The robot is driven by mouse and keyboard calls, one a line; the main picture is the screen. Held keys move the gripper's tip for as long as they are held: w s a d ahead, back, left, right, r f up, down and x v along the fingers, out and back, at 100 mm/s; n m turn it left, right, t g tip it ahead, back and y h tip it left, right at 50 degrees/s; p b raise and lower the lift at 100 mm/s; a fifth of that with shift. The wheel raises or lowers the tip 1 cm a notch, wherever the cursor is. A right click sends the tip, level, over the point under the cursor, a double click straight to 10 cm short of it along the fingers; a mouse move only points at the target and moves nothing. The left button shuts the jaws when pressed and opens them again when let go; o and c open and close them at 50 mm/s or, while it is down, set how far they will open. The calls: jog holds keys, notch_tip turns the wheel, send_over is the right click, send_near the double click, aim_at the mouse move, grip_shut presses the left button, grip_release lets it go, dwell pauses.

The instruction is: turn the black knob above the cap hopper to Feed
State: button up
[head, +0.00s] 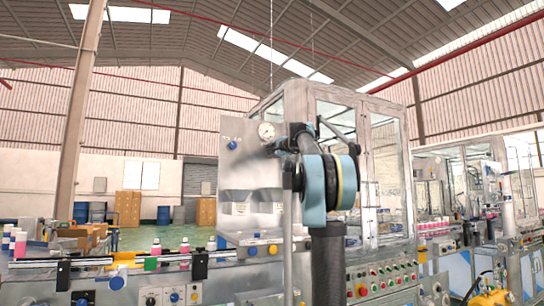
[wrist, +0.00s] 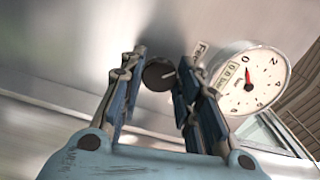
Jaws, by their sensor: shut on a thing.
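The black knob (wrist: 158,74) sits on a brushed metal panel (wrist: 60,50). A pale pointer mark shows on its right side, towards the gauge. A white label (wrist: 198,50) beside it is partly hidden by a finger; only its first letters, "Fe", show. My gripper (wrist: 161,70) is shut on the knob, one finger on each side.
A round pressure gauge (wrist: 250,80) with a red needle is close to the right finger; it also shows in the head view (head: 266,130). A blue knob (head: 232,144) is left of it. A glazed machine cabinet (head: 385,150) stands behind my arm. A bottle conveyor (head: 120,260) runs below left.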

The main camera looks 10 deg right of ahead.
jog(key=o, duration=1.1)
jog(key=shift+w+f, duration=0.1)
jog(key=shift+w, duration=0.05)
jog(key=shift+c, duration=0.2)
jog(key=v, duration=1.2)
